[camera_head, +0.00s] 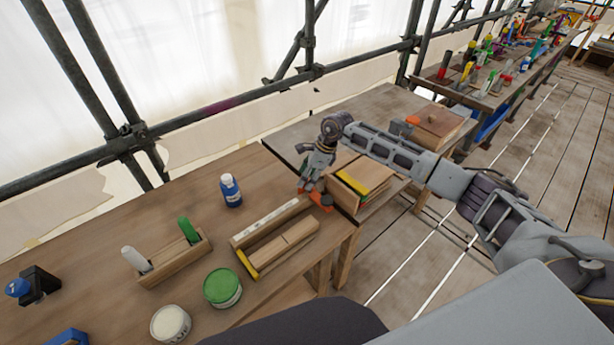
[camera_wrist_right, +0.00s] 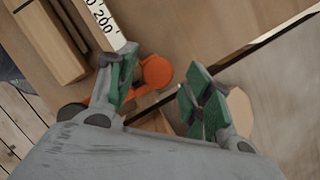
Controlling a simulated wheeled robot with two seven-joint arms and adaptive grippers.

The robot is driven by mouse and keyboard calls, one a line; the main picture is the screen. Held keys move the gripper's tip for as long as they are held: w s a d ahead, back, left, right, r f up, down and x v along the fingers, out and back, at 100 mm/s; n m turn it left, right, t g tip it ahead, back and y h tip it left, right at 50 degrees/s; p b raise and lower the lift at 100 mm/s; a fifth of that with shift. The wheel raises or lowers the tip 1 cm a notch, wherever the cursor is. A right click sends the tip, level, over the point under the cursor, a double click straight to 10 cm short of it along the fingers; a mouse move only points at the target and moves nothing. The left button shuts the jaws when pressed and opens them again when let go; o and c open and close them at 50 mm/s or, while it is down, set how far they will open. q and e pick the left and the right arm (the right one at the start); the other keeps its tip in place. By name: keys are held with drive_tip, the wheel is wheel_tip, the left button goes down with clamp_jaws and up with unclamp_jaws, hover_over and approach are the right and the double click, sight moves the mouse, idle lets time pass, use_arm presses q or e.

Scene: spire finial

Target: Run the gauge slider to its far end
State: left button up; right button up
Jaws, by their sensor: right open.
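The gauge is a wooden bar with a white marked scale (camera_head: 268,221) on the table. Its scale end, with the number 200, shows in the right wrist view (camera_wrist_right: 105,24). An orange piece with a round knob, apparently the slider (camera_head: 321,199), is at the right end of the bar; it also shows in the wrist view (camera_wrist_right: 157,71). My right gripper (camera_head: 310,187) is over that end. In the wrist view, its open green-padded fingers (camera_wrist_right: 163,93) are apart; the left finger partly hides the orange piece. I cannot tell whether they touch.
A wooden block with a yellow end (camera_head: 284,248) lies in front of the gauge. A blue bottle (camera_head: 231,190), a marker holder (camera_head: 176,261), a green tin (camera_head: 222,287) and a white tin (camera_head: 170,323) stand left. A box with a yellow strip (camera_head: 362,184) is right of my gripper.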

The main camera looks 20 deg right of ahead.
drive_tip(key=v, duration=1.1)
drive_tip(key=shift+d+r, duration=0.3)
drive_tip(key=shift+a, duration=0.1)
